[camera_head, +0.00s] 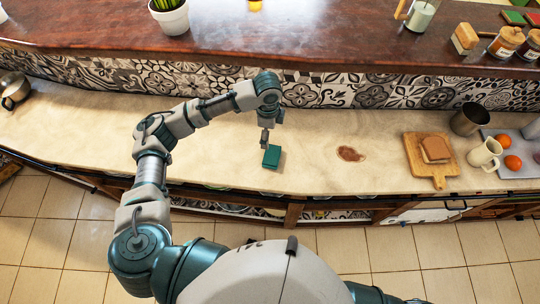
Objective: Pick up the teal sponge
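The teal sponge (271,158) is a small dark teal block on the beige counter (320,180), close to its front edge. My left arm reaches in from the left and bends down over the counter. My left gripper (265,146) points down right at the sponge's far left edge. It is small and seen from above, so I cannot tell whether its fingers touch the sponge or how far apart they are. My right gripper is not in view; only a bit of my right arm shows at the bottom edge.
A reddish-brown stain (350,154) lies right of the sponge. Further right are a wooden board (439,182) with bread, a metal cup (468,119), a white mug (485,154) and a tray (517,170) with oranges. A raised wooden shelf (330,40) runs behind, above patterned tiles.

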